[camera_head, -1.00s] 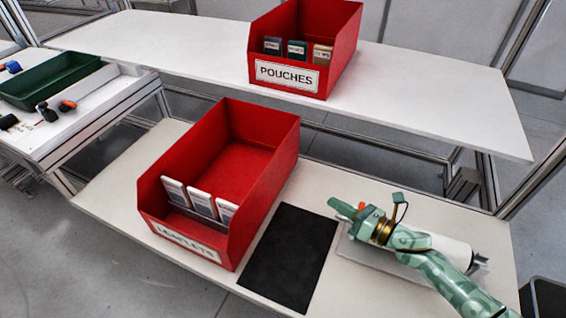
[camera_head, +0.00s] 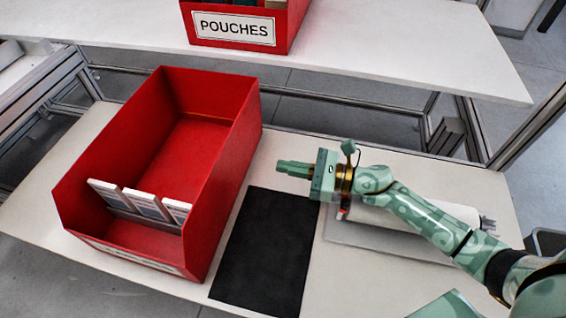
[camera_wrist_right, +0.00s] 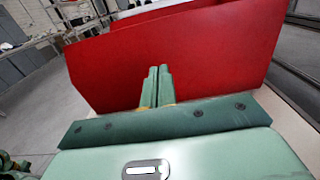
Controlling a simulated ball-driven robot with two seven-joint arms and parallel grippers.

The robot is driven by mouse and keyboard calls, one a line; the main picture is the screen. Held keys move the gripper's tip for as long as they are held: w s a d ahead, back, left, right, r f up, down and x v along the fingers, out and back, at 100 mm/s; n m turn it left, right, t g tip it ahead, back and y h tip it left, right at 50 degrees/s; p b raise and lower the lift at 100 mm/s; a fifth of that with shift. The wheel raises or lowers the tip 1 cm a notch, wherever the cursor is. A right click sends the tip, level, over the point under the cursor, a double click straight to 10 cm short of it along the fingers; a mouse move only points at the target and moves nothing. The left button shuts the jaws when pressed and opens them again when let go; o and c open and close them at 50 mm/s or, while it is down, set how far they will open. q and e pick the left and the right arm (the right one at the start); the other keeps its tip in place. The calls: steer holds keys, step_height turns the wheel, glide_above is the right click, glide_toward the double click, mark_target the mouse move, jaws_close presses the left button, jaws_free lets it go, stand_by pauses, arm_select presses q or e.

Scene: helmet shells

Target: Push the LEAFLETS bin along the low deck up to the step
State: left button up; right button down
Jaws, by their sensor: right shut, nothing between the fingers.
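The red LEAFLETS bin (camera_head: 232,150) stands on the white low deck (camera_head: 45,185), its label strip mostly edge-on at the front. Several leaflets (camera_head: 140,203) stand upright inside, near its low front. My right gripper (camera_head: 280,168) is over the deck to the right of the bin, fingers together and empty, pointing left at the bin's side wall with a gap between. In the right wrist view the shut fingers (camera_wrist_right: 158,85) point at the red side wall of the bin (camera_wrist_right: 205,50). The step is not clearly identifiable. My left gripper is out of view.
A black mat (camera_head: 265,250) lies right of the bin. A white roll (camera_head: 440,212) on a grey plate lies under my right forearm. The higher white table (camera_head: 400,60) behind carries the red POUCHES bin (camera_head: 237,30).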

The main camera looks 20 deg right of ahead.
mark_target(228, 156)
steer(key=b+x, duration=0.1)
steer(key=x, duration=0.9)
steer(key=shift+f, duration=0.1)
steer(key=shift+w+a, duration=0.3)
steer(key=shift+a, duration=0.15)
steer(key=shift+w+a, duration=0.1)
